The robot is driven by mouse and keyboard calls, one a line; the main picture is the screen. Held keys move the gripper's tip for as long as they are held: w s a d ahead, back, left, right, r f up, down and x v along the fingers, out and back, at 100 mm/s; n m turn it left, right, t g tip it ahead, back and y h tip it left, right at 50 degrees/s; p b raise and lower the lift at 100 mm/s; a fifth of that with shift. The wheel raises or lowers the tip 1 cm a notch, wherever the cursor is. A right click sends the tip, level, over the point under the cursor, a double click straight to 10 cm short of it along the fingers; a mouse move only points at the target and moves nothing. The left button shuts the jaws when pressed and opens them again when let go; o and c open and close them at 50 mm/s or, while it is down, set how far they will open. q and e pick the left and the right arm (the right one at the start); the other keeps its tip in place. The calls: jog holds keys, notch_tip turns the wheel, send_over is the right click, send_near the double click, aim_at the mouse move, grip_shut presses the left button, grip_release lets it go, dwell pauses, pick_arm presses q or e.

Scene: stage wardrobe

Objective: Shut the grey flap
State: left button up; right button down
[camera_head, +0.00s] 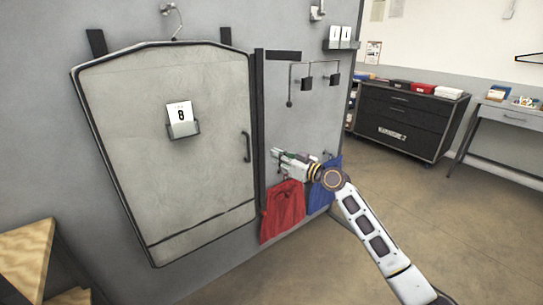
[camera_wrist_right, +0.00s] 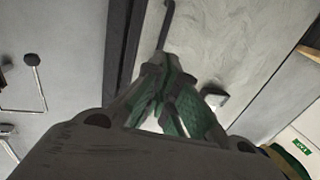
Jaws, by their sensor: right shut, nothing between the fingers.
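The grey flap (camera_head: 200,90) is a large pale panel with a dark rim on the grey wall, left of centre in the head view. It carries a card with the number 8 (camera_head: 181,116) and a dark handle (camera_head: 246,146) near its right edge. I cannot tell whether a gap stands behind its rim. My right gripper (camera_head: 277,154) is shut and empty, just right of the flap's handle side. In the right wrist view, the shut fingers (camera_wrist_right: 160,85) point toward the flap (camera_wrist_right: 225,45) and its dark handle (camera_wrist_right: 167,22). My left gripper is not in view.
Wooden steps (camera_head: 25,262) stand at lower left. A dark drawer cabinet (camera_head: 405,118) stands behind, with open floor before it.

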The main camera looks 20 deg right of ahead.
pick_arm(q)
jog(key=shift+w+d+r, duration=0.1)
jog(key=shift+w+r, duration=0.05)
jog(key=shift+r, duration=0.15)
pick_arm(e)
jog(key=v, duration=0.2)
jog(key=shift+s+d, duration=0.15)
jog(key=shift+s, duration=0.1)
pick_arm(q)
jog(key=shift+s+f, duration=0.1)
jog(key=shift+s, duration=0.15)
